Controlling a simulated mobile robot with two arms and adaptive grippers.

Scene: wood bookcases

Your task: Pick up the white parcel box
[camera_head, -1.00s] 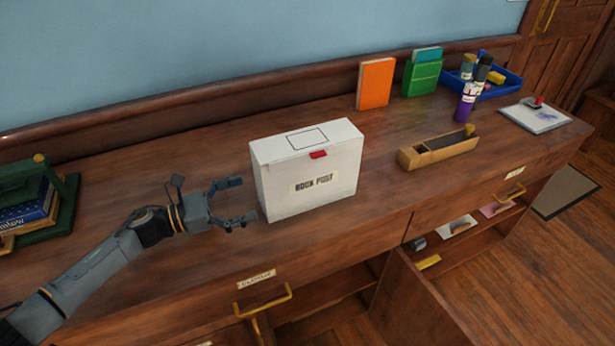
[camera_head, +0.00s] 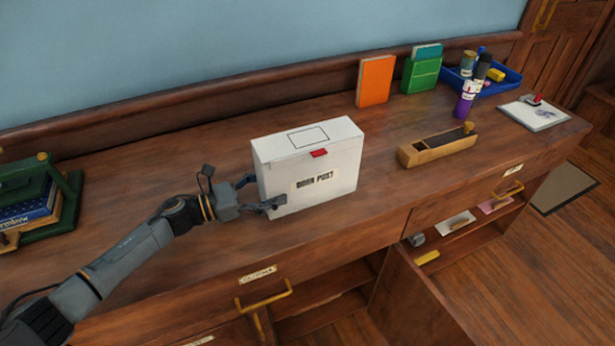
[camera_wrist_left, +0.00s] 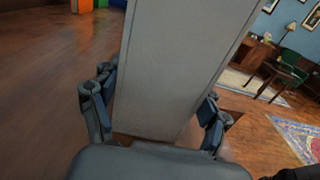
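The white parcel box (camera_head: 318,180) stands upright on the wooden counter in the head view, with a red tab at its top edge and a label on its front. My left gripper (camera_head: 262,191) is at the box's left end, with one finger in front of it and the other toward the back. In the left wrist view the box's narrow end (camera_wrist_left: 170,70) stands between the two fingers of my left gripper (camera_wrist_left: 155,112). The fingers are spread to either side; small gaps seem to remain, though contact is hard to judge. My right gripper is not in view.
On the wooden counter (camera_head: 130,240), a wooden pencil box (camera_head: 437,150) is right of the parcel. An orange book (camera_head: 375,82), a green holder (camera_head: 421,76) and a blue tray (camera_head: 500,88) stand behind. A green book rack (camera_head: 65,205) is at left. Clear counter lies between.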

